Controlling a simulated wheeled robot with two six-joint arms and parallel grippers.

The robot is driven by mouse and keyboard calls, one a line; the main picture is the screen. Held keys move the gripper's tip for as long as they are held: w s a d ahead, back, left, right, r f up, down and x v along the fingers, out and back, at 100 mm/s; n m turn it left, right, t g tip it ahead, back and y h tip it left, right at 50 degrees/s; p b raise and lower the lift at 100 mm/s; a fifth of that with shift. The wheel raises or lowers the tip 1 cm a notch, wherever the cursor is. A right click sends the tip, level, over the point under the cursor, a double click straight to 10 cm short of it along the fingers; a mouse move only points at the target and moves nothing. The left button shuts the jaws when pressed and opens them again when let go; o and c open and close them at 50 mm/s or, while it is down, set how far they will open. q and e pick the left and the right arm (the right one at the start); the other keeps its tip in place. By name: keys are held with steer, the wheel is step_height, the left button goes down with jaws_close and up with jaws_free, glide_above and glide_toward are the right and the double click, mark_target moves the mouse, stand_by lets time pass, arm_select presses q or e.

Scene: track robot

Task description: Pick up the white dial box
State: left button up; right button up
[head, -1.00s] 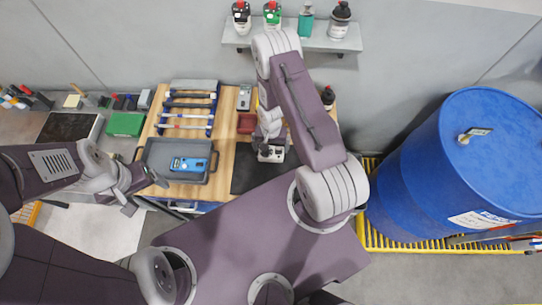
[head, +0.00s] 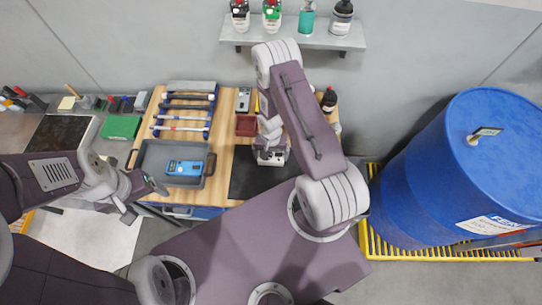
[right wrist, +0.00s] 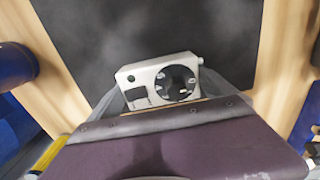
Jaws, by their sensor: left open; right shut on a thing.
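The white dial box (right wrist: 158,82) shows in the right wrist view, with a round black dial and a small dark window on its face. It also shows in the head view (head: 271,158), over the dark mat (head: 250,178) on the wooden table. My right gripper (head: 269,150) is shut on the box, with its fingers at the box's two sides. I cannot tell whether the box touches the mat. My left gripper (head: 146,200) is open and empty, at the front left of the table beside the grey tray.
A grey tray (head: 147,160) holding a blue device (head: 185,168) lies on the table's left. A red box (head: 246,126) and a rack of tools (head: 184,110) stand behind. A large blue barrel (head: 450,175) stands on a yellow pallet (head: 430,254) at right.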

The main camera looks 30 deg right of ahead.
mark_target(271, 161)
steer(key=shift+r+p, duration=0.45)
steer(key=shift+r, duration=0.05)
step_height(271, 161, up, 3)
steer(key=p, duration=0.3)
steer(key=shift+r, duration=0.2)
steer(key=b, duration=0.2)
steer(key=s+a+b, duration=0.1)
steer(key=b, duration=0.1)
steer(key=s+b, duration=0.1)
steer(key=b, duration=0.1)
steer(key=shift+s+a+r, duration=0.15)
steer(key=shift+r, duration=0.1)
steer(key=s+a+r+p, duration=0.2)
steer(key=s+a+r, duration=0.2)
steer(key=s+r, duration=0.2)
steer(key=shift+s, duration=1.05)
